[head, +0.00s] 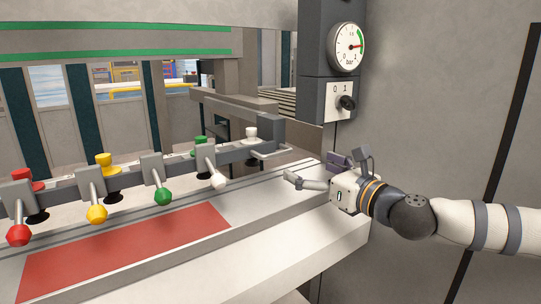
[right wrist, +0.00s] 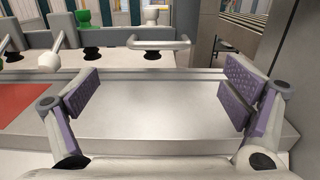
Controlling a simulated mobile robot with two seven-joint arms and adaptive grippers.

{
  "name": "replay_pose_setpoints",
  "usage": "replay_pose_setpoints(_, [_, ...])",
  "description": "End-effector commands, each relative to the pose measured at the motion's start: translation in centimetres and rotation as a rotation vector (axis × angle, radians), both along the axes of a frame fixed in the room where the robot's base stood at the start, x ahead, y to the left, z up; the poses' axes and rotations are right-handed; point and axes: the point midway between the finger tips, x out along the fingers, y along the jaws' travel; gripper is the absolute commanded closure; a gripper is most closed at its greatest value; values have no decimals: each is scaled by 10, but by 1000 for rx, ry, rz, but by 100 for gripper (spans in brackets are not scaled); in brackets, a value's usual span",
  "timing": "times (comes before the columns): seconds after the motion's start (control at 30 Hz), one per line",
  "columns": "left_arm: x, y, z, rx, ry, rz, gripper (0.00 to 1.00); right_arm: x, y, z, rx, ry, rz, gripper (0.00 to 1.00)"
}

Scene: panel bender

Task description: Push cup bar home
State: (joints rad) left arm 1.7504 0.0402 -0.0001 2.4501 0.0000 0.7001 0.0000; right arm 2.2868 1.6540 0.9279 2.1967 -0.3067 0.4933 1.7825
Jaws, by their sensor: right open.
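The cup bar (head: 125,173) is a long dark grey bar running from the left to the middle of the head view, above a pale bed. Dark suction cups hang beneath it. A pale loop handle (head: 270,152) sticks out at its right end; the handle also shows in the right wrist view (right wrist: 158,44). My right gripper (head: 312,170) is open and empty, to the right of the handle and apart from it. In the right wrist view its purple-padded fingers (right wrist: 160,90) are spread wide, with the handle beyond them. My left gripper is not in view.
Red, yellow, green and white levers (head: 163,196) stick out along the bar's front. A red mat (head: 125,255) lies on the bed's front. A pressure gauge (head: 346,46) and a 0/1 switch (head: 341,101) are on the column at right. The pale bed below my gripper is bare.

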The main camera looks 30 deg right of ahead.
Motion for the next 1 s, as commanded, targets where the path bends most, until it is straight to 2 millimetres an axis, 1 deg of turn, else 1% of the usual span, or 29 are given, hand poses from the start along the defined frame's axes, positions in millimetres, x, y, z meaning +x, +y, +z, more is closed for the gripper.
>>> replay_pose_setpoints(0.03, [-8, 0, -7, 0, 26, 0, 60, 15, 3, -10, -5, 14, 4, 7])
replay_pose_setpoints(0.2, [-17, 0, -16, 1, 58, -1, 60, 59, 6, -10, -5, 14, 3, 7])
replay_pose_setpoints(0.3, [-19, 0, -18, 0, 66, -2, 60, 80, 8, -8, -4, 11, 3, 7])
replay_pose_setpoints(0.4, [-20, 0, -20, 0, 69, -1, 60, 94, 8, -6, -4, 9, 2, 7])
replay_pose_setpoints(0.53, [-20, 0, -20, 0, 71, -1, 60, 103, 9, -4, -2, 7, 2, 7])
replay_pose_setpoints(0.77, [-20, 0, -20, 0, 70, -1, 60, 103, 9, -3, 0, 5, 1, 7])
replay_pose_setpoints(0.8, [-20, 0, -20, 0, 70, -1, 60, 103, 9, -3, -1, 5, 1, 16])
replay_pose_setpoints(0.97, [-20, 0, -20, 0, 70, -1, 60, 103, 8, -3, 0, 5, 0, 52])
replay_pose_setpoints(1.0, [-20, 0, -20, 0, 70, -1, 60, 103, 8, -3, 0, 5, -1, 61])
